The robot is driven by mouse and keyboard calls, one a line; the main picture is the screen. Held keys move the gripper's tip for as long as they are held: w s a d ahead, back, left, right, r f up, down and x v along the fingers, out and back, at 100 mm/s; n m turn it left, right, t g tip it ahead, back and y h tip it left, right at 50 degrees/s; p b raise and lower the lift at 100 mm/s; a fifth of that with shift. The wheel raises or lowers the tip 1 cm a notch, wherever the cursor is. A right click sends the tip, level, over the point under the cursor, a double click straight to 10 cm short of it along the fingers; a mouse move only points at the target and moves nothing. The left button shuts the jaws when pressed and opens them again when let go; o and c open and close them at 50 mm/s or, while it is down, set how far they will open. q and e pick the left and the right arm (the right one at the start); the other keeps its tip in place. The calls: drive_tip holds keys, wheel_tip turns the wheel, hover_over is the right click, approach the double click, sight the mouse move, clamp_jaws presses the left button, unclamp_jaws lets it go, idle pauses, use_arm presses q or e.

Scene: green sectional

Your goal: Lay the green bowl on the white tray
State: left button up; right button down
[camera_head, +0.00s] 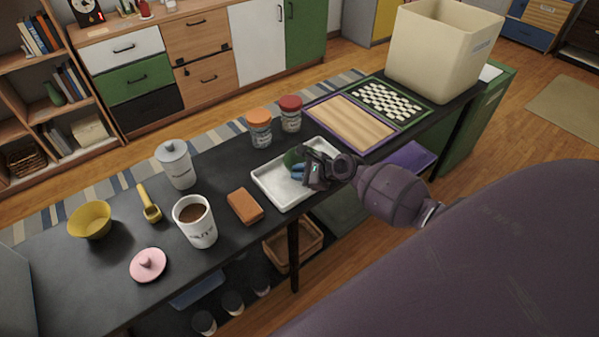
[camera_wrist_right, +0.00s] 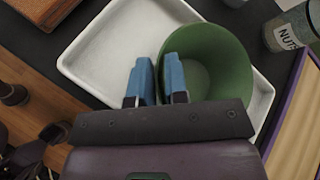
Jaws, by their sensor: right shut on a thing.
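The green bowl (camera_wrist_right: 221,70) is at my right gripper (camera_wrist_right: 168,75), over the white tray (camera_wrist_right: 95,60). In the wrist view the two blue fingertips are close together, with the bowl's left wall between them. I cannot tell whether the bowl touches the tray floor. In the head view the white tray (camera_head: 270,188) lies on the black table, and the green bowl (camera_head: 293,157) is mostly hidden behind my right gripper (camera_head: 298,172). My left gripper is not in view.
A brown block (camera_head: 245,206) lies left of the tray. Jars with orange (camera_head: 259,127) and red (camera_head: 290,114) lids stand behind it. A wooden board in a purple frame (camera_head: 350,122) lies to the right. A mug (camera_head: 196,222) and yellow bowl (camera_head: 90,220) stand further left.

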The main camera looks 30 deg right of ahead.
idle(0.4)
drive_tip(key=c, duration=1.1)
unclamp_jaws()
drive_tip(key=shift+f, duration=0.1)
drive_tip(key=shift+o, duration=0.6)
drive_tip(key=shift+o, duration=1.2)
